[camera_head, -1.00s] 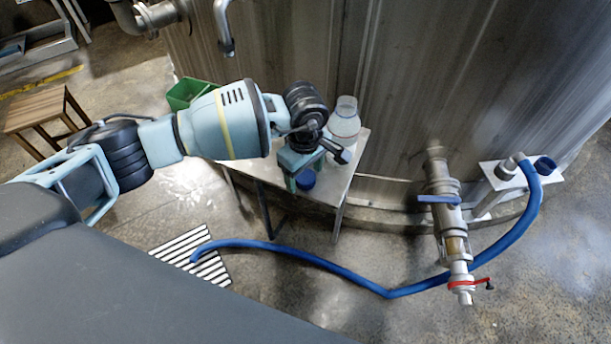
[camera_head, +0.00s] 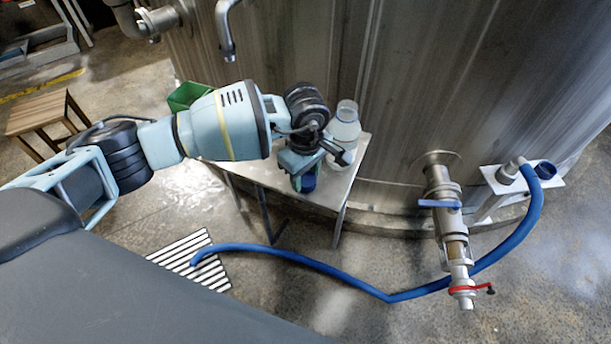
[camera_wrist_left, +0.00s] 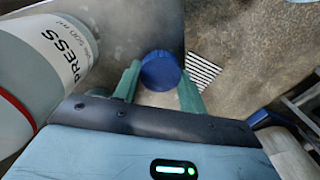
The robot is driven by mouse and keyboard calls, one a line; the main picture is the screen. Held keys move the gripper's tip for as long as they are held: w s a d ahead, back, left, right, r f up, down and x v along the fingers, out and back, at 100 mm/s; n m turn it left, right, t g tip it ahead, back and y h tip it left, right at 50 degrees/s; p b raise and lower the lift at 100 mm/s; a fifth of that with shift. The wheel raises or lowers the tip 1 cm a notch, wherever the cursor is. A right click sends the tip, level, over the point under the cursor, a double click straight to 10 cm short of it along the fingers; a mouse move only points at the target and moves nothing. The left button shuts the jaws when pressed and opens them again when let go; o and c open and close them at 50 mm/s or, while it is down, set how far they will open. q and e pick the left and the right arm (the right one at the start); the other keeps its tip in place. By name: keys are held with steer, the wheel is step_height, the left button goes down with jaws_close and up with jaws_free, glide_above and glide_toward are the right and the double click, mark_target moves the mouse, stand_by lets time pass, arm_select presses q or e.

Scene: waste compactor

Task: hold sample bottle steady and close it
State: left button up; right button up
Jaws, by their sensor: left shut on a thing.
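The sample bottle (camera_head: 346,124), a pale bottle, stands upright on the small metal table (camera_head: 335,186) beside the tank. In the left wrist view the bottle (camera_wrist_left: 38,75) fills the left side, with black print and a red line. My left gripper (camera_head: 304,183) points down over the table's front part, to the left of the bottle and apart from it. It is shut on the blue cap (camera_wrist_left: 161,71), which sits between its green fingers. The cap (camera_head: 309,181) is partly hidden by the gripper in the head view. My right gripper is not in view.
The big steel tank (camera_head: 400,80) rises behind the table. A green box (camera_head: 186,96) is at the table's back left. A blue hose (camera_head: 330,272) runs over the floor from a drain grate (camera_head: 183,262). A valve pipe (camera_head: 445,225) sticks out at right.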

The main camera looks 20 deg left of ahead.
mark_target(306, 181)
arm_select(q)
steer(key=r, duration=0.1)
steer(key=s+r, duration=0.1)
steer(key=r, duration=0.1)
steer(key=shift+d, duration=0.2)
steer(key=s+d, duration=0.2)
steer(key=s, duration=0.5)
steer(key=s+d+r, duration=0.1)
steer(key=s+d, duration=0.2)
steer(key=s, duration=0.3)
steer(key=shift+s+d, duration=0.35)
steer(key=shift+s, duration=0.05)
steer(key=shift+r, duration=0.1)
